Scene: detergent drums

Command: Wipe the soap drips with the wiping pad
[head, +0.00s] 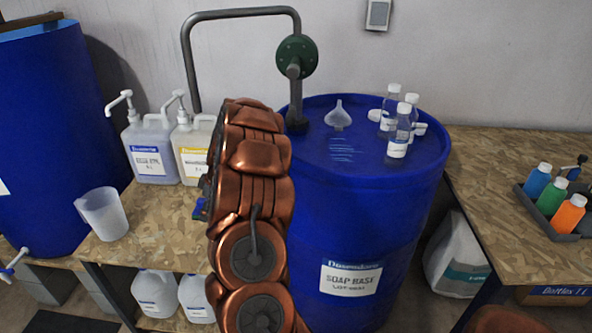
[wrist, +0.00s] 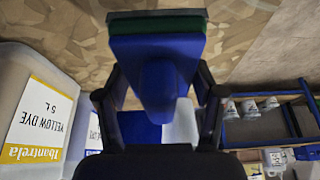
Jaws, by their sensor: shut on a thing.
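The wiping pad (wrist: 157,48) has a blue handle and body with a green and dark layer along its edge. My gripper (wrist: 160,92) is shut on its handle in the wrist view, one finger on each side. In the head view my copper arm hides most of the gripper; a small blue part (head: 201,208) shows left of the arm, above the wooden bench. The soap drips (head: 342,150) look like pale blue streaks on top of the blue soap base drum (head: 370,190), right of my arm. The pad is apart from them.
A yellow dye jug (head: 193,150) and a blue-labelled jug (head: 150,152) stand on the bench (head: 160,240) beside a beaker (head: 102,214). Clear bottles (head: 399,130) and a funnel (head: 338,115) stand on the drum around the drips. A bent pipe (head: 240,14) rises behind.

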